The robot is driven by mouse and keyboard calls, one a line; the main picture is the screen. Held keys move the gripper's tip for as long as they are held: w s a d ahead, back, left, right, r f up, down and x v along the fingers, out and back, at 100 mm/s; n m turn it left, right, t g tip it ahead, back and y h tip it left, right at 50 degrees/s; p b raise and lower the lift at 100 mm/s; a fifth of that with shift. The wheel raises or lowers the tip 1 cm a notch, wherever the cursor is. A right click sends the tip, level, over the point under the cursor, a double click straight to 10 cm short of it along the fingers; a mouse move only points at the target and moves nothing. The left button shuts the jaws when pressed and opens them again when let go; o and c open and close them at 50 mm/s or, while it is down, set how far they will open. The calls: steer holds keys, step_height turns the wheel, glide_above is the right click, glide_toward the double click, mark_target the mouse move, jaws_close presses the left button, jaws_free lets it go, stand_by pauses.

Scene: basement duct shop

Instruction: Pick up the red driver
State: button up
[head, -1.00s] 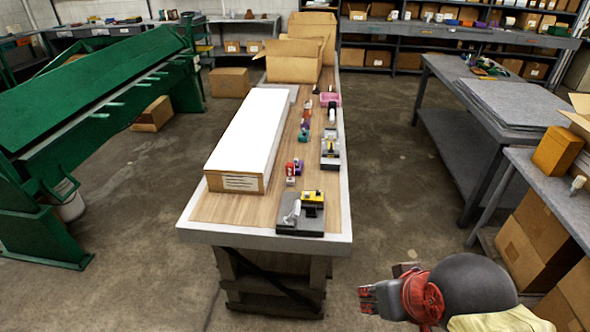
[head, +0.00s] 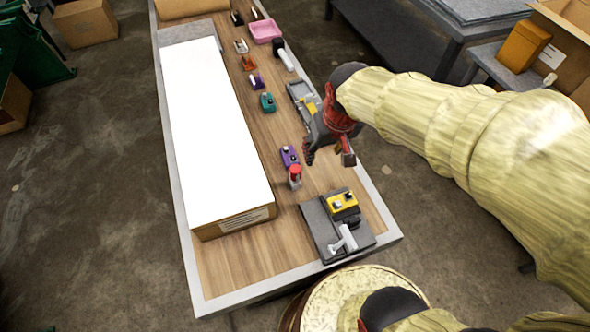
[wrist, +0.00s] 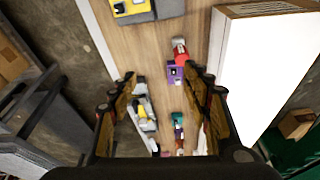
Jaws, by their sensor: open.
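The red driver (head: 295,175) stands on the wooden bench top, its red top up, close to the long white-topped box. It also shows in the wrist view (wrist: 180,48), beyond the fingertips and right of the middle. A purple item (head: 289,156) is right beside it. My gripper (head: 328,159) is open and empty, above the bench and to the right of the driver in the head view. In the wrist view my gripper (wrist: 160,80) has its two fingers spread, with bare wood and small items showing between them.
The long white-topped box (head: 213,125) fills the bench's left side. A grey tray with a yellow item (head: 343,200) is near the front edge. A teal item (head: 267,102), an orange item (head: 249,63) and a pink bin (head: 265,31) stand farther back.

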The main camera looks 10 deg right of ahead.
steer(key=g+p, duration=0.2)
steer(key=p, duration=0.2)
glide_toward(294, 169)
steer(key=d, duration=0.3)
steer(key=shift+n+g, duration=0.5)
steer(key=shift+n, duration=0.1)
steer(key=a+f+p, duration=0.1)
steer(key=f, duration=0.2)
steer(key=a+f+p, duration=0.1)
steer(key=f, duration=0.3)
steer(key=w+a+f+p, duration=0.1)
steer(key=f, duration=0.3)
steer(key=shift+a, duration=0.1)
steer(key=f, duration=0.5)
steer(key=shift+w+d+f, duration=0.2)
steer(key=shift+w+f, duration=0.05)
steer(key=shift+f, duration=0.05)
jaws_close()
